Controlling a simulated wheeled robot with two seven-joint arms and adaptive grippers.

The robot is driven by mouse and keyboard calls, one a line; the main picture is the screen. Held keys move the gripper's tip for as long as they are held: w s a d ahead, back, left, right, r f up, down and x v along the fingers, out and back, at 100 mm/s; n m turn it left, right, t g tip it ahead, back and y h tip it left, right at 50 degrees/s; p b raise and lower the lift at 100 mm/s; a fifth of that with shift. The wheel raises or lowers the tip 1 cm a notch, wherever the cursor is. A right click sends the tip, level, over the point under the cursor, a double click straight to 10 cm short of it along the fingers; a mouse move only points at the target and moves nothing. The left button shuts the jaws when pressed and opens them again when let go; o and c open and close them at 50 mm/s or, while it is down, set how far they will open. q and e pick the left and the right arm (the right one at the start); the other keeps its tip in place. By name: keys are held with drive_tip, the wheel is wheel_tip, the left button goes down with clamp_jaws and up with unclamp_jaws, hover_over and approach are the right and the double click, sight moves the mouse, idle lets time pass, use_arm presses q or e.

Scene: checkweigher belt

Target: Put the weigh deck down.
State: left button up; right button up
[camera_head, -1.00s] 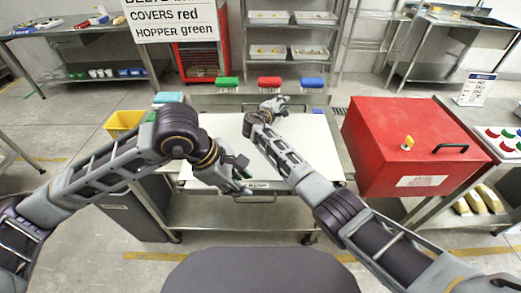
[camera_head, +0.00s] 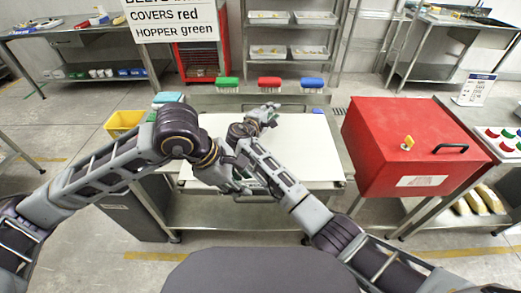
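The weigh deck (camera_head: 308,148) is a broad white plate, lying over a metal stand in the middle of the head view. My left gripper (camera_head: 240,184) is at the deck's front edge, left of its middle, close to the front handle bar; its fingers are small and partly hidden, so I cannot tell whether they hold the bar. My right gripper (camera_head: 269,114) is over the deck's far part, near its back edge. Its fingertips are too small to tell open from shut. My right forearm crosses the deck and hides part of its middle and front edge.
A yellow bin (camera_head: 122,121) is at the left. A sign (camera_head: 172,18) hangs above.

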drive_tip(key=shift+v, duration=1.15)
drive_tip(key=shift+f, duration=0.1)
